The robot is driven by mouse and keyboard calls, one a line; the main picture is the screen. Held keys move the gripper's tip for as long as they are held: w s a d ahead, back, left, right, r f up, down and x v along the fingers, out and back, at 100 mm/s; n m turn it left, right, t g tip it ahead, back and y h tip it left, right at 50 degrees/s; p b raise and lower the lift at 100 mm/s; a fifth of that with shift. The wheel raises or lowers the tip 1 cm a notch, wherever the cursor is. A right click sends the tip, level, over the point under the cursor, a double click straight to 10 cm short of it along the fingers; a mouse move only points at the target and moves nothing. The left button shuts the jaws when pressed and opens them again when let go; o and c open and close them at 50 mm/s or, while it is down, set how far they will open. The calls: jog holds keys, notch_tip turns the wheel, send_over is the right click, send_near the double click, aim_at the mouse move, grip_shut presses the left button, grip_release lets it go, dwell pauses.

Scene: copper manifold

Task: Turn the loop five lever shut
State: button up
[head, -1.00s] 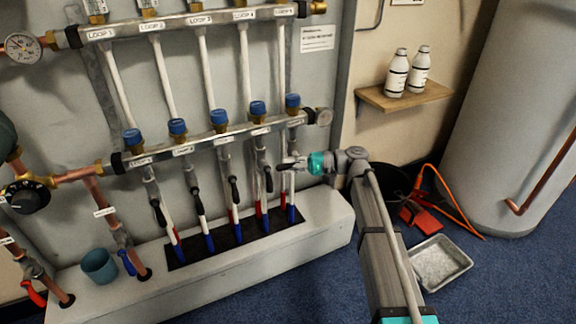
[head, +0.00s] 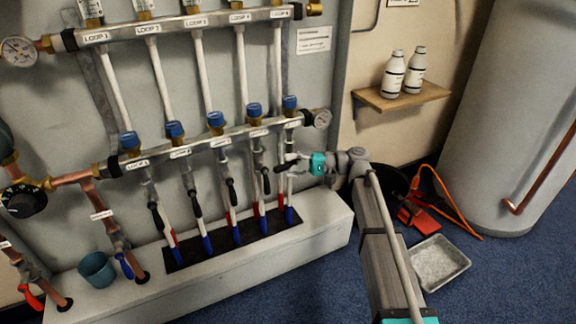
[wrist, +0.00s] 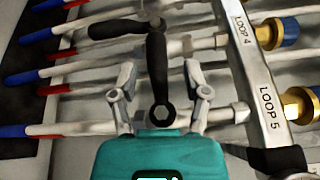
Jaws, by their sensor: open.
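The loop five lever (wrist: 158,75) is black. In the wrist view it lies across its pale pipe (wrist: 75,129), with its hex-nut pivot end near my gripper and its far end by the loop four pivot. It also shows in the head view (head: 286,167), sticking out to the left of my gripper (head: 303,160). My gripper (wrist: 162,92) is open, one finger on each side of the lever near its pivot end. I see a gap beside each finger; exact depth is unclear. The LOOP 5 label (wrist: 268,105) is on the manifold bar.
The loop four lever (wrist: 115,28) lies along its own pipe, close to the loop five lever's far end. Several more black levers hang on pipes to the left, such as one (head: 231,192). A wooden shelf (head: 425,94) with two bottles is at right.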

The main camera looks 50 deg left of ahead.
jog(key=v, duration=1.1)
jog(key=shift+a, duration=0.1)
